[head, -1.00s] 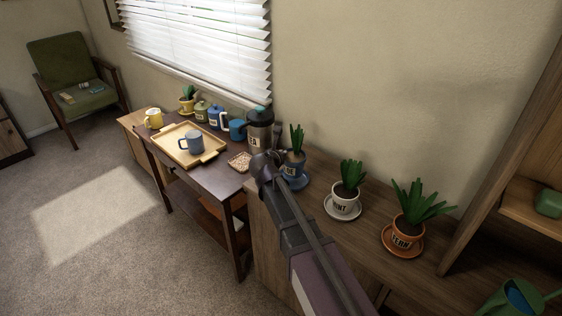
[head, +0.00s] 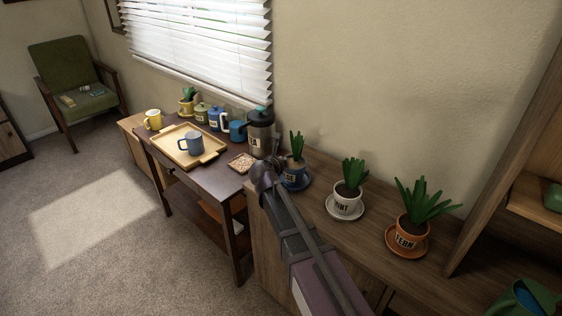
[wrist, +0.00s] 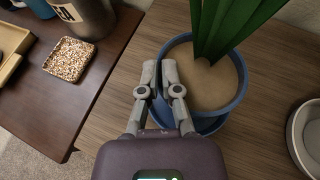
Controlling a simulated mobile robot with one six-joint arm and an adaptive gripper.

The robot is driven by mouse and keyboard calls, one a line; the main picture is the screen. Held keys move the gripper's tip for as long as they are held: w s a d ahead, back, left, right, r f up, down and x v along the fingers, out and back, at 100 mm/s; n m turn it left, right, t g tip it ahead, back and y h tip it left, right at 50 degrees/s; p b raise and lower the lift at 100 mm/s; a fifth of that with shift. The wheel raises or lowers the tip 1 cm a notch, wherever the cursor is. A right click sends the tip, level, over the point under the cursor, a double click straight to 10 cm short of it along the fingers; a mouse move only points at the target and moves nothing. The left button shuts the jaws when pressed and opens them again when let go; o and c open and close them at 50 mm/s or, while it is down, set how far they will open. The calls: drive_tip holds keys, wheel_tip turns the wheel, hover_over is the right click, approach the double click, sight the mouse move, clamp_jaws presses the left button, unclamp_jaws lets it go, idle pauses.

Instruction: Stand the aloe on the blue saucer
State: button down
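The aloe is a spiky green plant in a blue pot (head: 296,172) with a pale label, partly hidden by my gripper. The pot is upright over the blue saucer (head: 303,186) on the wooden cabinet top. I cannot tell whether its base touches the saucer. In the wrist view the pot (wrist: 240,85) shows sandy soil and leaves, with a strip of saucer (wrist: 212,126) below its near rim. My gripper (wrist: 159,68) has its fingers close together on either side of the pot's left rim, pinching it. In the head view my gripper (head: 272,165) is at the pot's left side.
A white MINT pot (head: 347,205) and an orange FERN pot (head: 407,236) stand on saucers to the right. To the left, a dark table holds a square coaster (head: 242,162), a steel press (head: 260,132), and a tray (head: 212,155) with a mug. A green watering can is at bottom right.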

drive_tip(key=c, duration=0.8)
unclamp_jaws()
drive_tip(key=shift+s+a+r+p, duration=0.15)
drive_tip(key=shift+s+r+p, duration=0.2)
drive_tip(key=shift+s+p, duration=0.15)
drive_tip(key=p+v, duration=0.4)
drive_tip(key=v, duration=0.7)
drive_tip(key=shift+f, duration=0.1)
